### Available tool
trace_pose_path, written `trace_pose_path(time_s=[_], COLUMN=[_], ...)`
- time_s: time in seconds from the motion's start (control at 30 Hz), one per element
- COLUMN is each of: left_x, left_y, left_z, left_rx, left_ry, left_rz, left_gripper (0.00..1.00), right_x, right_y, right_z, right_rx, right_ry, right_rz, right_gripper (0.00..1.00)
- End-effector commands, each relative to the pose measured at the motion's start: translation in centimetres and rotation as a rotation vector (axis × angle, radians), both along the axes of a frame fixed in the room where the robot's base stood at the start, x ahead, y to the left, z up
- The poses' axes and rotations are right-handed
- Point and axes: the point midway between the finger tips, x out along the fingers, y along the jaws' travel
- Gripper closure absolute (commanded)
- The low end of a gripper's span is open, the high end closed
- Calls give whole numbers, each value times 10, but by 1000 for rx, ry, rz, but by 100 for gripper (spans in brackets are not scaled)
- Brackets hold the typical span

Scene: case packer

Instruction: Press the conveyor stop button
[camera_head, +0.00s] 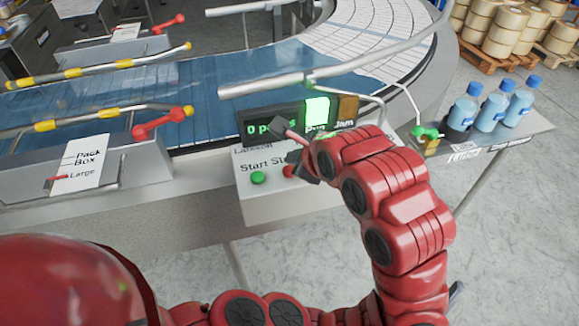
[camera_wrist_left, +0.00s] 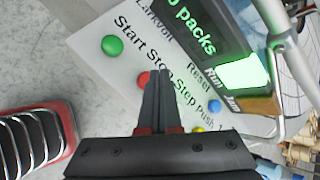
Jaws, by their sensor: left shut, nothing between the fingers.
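The control panel (camera_head: 262,205) stands at the conveyor's front edge, with a green Start button (camera_head: 258,178) and a red Stop button (camera_head: 288,171). In the left wrist view the green button (camera_wrist_left: 112,45) is fully visible, while the red button (camera_wrist_left: 144,79) is partly hidden behind the fingers. My left gripper (camera_head: 293,158) is shut and empty, its tips beside the Stop button. In the left wrist view the closed fingers (camera_wrist_left: 158,75) point at the panel just right of the red button. I cannot tell whether they touch the panel. My right gripper is not in view.
A display (camera_head: 265,124) reading "0 packs" and a lit green lamp (camera_head: 317,108) stand behind the panel. A blue button (camera_wrist_left: 214,106) sits further right on the panel. Blue-capped bottles (camera_head: 492,110) stand on a side shelf. The blue conveyor (camera_head: 215,85) lies behind.

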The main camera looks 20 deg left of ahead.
Motion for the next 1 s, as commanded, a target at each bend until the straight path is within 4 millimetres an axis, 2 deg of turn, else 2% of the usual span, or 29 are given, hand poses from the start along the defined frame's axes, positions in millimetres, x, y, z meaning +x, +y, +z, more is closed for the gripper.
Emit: trace_pose_path(time_s=[0.43,0.8,1.0], left_x=[0,0,0], left_y=[0,0,0], left_z=[-1,-10,-9], left_rx=[0,0,1], left_ry=[0,0,1], left_rz=[0,0,-1], left_gripper=[100,100,100], right_x=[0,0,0], right_y=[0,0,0], right_z=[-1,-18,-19], right_rx=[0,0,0], right_ry=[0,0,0], right_rz=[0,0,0], right_gripper=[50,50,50])
